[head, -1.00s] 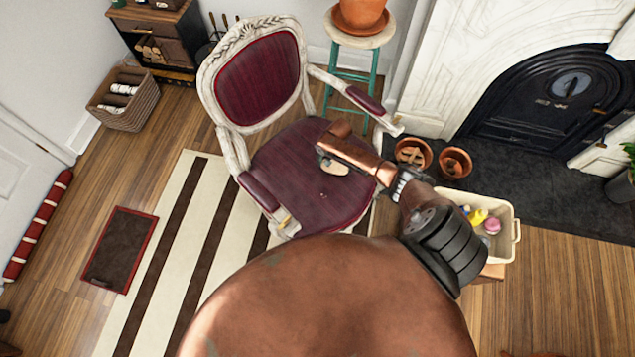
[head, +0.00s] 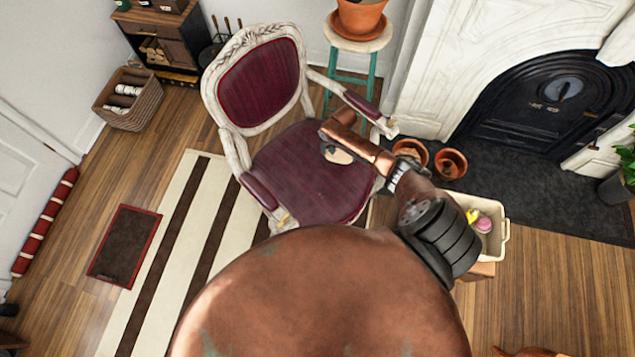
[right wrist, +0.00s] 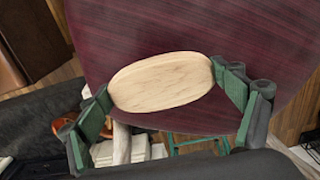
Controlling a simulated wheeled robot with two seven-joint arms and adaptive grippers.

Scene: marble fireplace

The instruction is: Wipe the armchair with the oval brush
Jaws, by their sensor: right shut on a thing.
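The armchair (head: 306,172) has a white carved frame and dark red upholstery, and stands in the upper middle of the head view. Its seat (right wrist: 180,35) fills the upper part of the right wrist view. The oval brush (right wrist: 161,81) shows a pale wooden back, held between the two green-padded fingers of my right gripper (right wrist: 165,96). In the head view the brush (head: 338,155) is over the right part of the seat. Whether its underside touches the seat is hidden. My left gripper is out of view.
A cream bin (head: 492,245) with colored items stands right of my right arm. Terracotta pots (head: 451,163) sit by the black fireplace (head: 553,104). A teal-legged stool (head: 358,42) with a potted plant stands behind the chair. A striped rug (head: 180,240) lies at left.

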